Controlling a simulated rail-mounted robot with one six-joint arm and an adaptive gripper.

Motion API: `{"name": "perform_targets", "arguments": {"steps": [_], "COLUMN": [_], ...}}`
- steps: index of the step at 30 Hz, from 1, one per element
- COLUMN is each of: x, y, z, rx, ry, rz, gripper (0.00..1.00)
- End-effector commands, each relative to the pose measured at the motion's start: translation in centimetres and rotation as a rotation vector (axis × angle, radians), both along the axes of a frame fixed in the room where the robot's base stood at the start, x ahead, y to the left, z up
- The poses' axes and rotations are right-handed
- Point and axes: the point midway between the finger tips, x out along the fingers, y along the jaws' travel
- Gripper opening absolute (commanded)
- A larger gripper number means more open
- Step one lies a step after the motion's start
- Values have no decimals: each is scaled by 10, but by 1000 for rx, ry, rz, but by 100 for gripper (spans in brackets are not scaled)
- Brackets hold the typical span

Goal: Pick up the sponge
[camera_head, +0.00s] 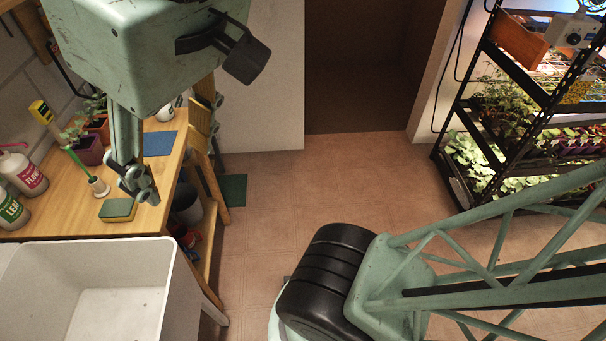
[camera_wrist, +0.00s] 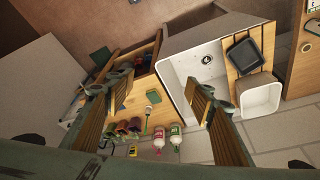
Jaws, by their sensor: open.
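The sponge (camera_head: 118,210) is a small block with a green top and a yellow lower layer. It lies flat on the wooden bench, close to the white basin. My gripper (camera_head: 140,190) hangs open and empty above the bench, its fingertips pointing down and appearing just up and right of the sponge in the head view. In the wrist view the sponge (camera_wrist: 153,97) shows small between the two widely spread fingers (camera_wrist: 160,84), apart from both. The exact height of my gripper above it is hard to tell.
A brush with a green handle (camera_head: 82,165) stands left of the sponge. Two labelled bottles (camera_head: 22,172) and potted seedlings (camera_head: 88,151) stand further left and behind. A blue mat (camera_head: 159,143) lies behind. The white basin (camera_head: 185,262) borders the bench in front.

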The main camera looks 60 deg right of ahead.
Motion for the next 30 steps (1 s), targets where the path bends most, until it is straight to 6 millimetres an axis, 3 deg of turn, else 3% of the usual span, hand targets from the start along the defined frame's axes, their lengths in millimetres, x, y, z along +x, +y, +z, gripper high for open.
{"name": "perform_targets", "arguments": {"steps": [7, 20, 30], "x": [-3, -2, 28], "y": [0, -1, 0], "z": [-4, -4, 2], "rx": [1, 3, 24], "ry": [5, 10, 33], "rz": [-4, -9, -66], "gripper": [70, 70, 70]}}
